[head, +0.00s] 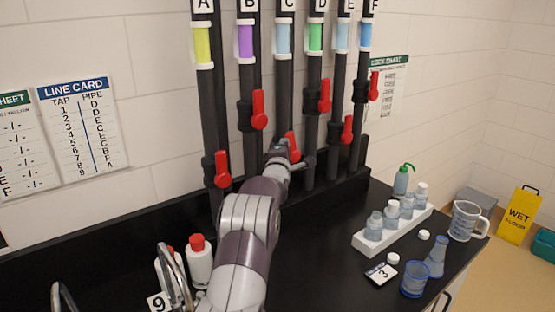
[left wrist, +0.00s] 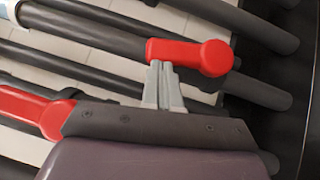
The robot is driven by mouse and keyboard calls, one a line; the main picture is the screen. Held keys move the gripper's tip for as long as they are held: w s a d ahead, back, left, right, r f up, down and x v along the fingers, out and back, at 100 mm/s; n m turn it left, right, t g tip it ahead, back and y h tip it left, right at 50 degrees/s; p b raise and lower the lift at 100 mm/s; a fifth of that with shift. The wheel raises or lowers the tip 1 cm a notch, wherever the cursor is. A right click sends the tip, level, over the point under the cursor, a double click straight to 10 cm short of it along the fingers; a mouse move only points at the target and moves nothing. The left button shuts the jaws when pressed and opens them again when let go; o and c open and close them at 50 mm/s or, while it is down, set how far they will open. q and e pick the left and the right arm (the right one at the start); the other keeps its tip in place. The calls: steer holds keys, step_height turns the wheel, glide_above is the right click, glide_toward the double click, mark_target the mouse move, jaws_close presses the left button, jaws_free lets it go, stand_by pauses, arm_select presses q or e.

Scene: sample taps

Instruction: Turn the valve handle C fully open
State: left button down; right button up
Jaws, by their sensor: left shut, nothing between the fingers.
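Pipe C (head: 284,84) is a dark pipe with a pale blue band under the label C. Its red valve handle (head: 293,146) points along the pipe in the head view, partly hidden by my left gripper (head: 279,151). In the left wrist view a red handle (left wrist: 192,54), which appears to be handle C, lies just beyond the fingertips. My left gripper (left wrist: 163,68) is shut and empty there, its tips at the edge of the handle's narrow end. I cannot tell whether they touch it. My right gripper is not in view.
Neighbouring red handles on pipe B (head: 259,109) and pipe D (head: 324,96) are close by. Another red handle (left wrist: 35,108) shows in the left wrist view. A white bottle rack (head: 368,242), a blue-rimmed cup (head: 414,281) and a tap (head: 175,275) stand on the black counter.

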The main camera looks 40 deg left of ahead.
arm_select(q)
steer(key=shift+w+d+r+m+g, duration=0.1)
steer(key=shift+w+r+m+g, duration=0.3)
steer(key=shift+w, duration=0.25)
steer(key=shift+r, duration=0.15)
steer(key=shift+d, duration=0.1)
